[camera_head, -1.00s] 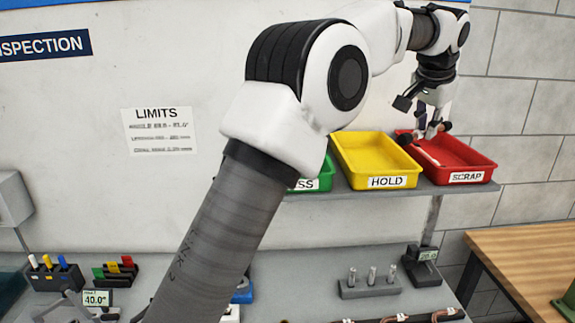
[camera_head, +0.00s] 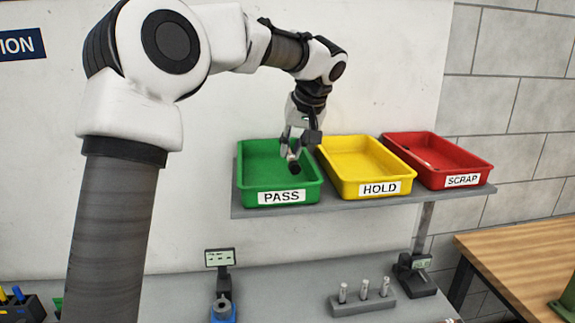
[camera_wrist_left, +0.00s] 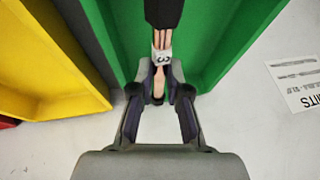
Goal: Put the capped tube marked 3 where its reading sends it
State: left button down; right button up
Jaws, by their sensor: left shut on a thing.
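The copper tube marked 3 (camera_wrist_left: 163,54) is between the fingers of my left gripper (camera_wrist_left: 159,75) in the left wrist view, with its black cap (camera_wrist_left: 163,12) pointing away from the gripper. In the head view my left gripper (camera_head: 291,148) is shut on the tube, and the dark cap (camera_head: 294,166) shows below the fingers. The gripper is over the green PASS tray (camera_head: 280,197), near its right side. I cannot tell whether the tube touches the tray. The yellow HOLD tray (camera_head: 379,188) and red SCRAP tray (camera_head: 462,180) stand to the right. My right gripper is not in view.
The trays stand side by side on a grey shelf (camera_head: 330,204). Below are a grey block with silver pegs (camera_head: 362,306), a small display stand (camera_head: 220,259) and another dark device (camera_head: 415,275). A wooden table (camera_head: 525,255) is at right. A LIMITS sheet (camera_wrist_left: 296,84) hangs behind.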

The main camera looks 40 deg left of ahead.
aim_at(290, 179)
pick_arm(q)
jog(key=f, duration=0.2)
jog(key=a+f, duration=0.1)
jog(key=f, duration=0.1)
jog(key=shift+w+f+p, duration=0.1)
jog(key=shift+f+p, duration=0.2)
jog(key=shift+p, duration=0.05)
jog(key=shift+d, duration=0.3)
jog(key=shift+f, duration=0.1)
jog(key=c, duration=1.4)
grip_release()
